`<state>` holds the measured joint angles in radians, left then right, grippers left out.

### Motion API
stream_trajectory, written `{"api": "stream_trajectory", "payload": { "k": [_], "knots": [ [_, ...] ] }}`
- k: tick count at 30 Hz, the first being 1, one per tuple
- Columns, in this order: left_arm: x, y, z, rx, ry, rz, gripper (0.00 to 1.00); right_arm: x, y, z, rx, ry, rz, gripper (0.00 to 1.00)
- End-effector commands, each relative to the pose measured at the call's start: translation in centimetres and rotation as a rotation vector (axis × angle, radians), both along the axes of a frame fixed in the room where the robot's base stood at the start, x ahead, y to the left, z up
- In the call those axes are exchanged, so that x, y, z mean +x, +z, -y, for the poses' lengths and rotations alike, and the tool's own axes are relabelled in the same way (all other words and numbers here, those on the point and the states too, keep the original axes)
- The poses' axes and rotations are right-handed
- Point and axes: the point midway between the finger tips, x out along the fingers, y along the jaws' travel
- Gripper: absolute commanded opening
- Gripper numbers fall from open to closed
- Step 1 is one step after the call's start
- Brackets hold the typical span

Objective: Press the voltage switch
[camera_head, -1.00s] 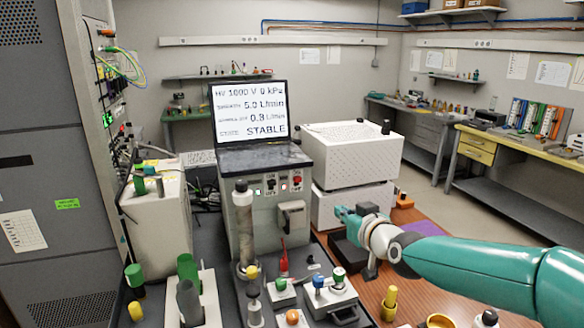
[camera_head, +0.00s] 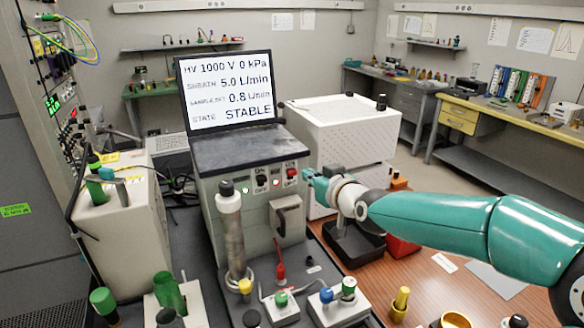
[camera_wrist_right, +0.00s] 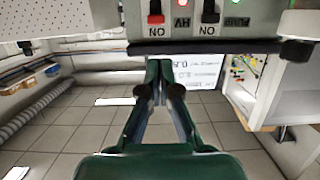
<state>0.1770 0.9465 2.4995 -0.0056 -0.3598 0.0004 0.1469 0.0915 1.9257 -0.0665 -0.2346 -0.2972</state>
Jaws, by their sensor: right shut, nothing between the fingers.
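The voltage switch, a red rocker marked HV, is on the front panel of the grey instrument (camera_head: 235,210). The red switch (camera_head: 291,173) shows in the head view, and the red HV switch (camera_wrist_right: 155,12) is at the top of the wrist view. A black switch (camera_head: 262,182) is beside it, with small indicator lights on the panel. My right gripper (camera_head: 311,182) is shut and empty just right of the red switch in the head view. The shut fingertips (camera_wrist_right: 160,70) point toward the panel in the wrist view, apart from the switch. My left gripper is not in view.
A screen (camera_head: 226,90) on the instrument reads HV 1000 V and STABLE. A white perforated box (camera_head: 345,135) stands behind my right gripper. A black tray (camera_head: 355,245) is below my arm. A metal cylinder (camera_head: 231,235) and small valve blocks stand in front.

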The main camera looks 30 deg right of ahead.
Motion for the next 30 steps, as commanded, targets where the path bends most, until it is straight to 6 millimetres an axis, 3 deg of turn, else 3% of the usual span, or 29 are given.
{"api": "stream_trajectory", "payload": {
  "k": [8, 21, 30],
  "knots": [
    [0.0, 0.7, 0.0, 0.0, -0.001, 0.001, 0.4, 1.7, -0.5, 0.6, 0.001, -0.008, -0.003, 0.0],
    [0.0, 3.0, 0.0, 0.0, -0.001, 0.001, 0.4, 8.3, -2.0, 1.0, 0.001, -0.009, -0.002, 0.0],
    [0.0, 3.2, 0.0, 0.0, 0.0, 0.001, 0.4, 9.4, -2.5, 1.1, 0.001, -0.01, 0.0, 0.0]
  ]
}}
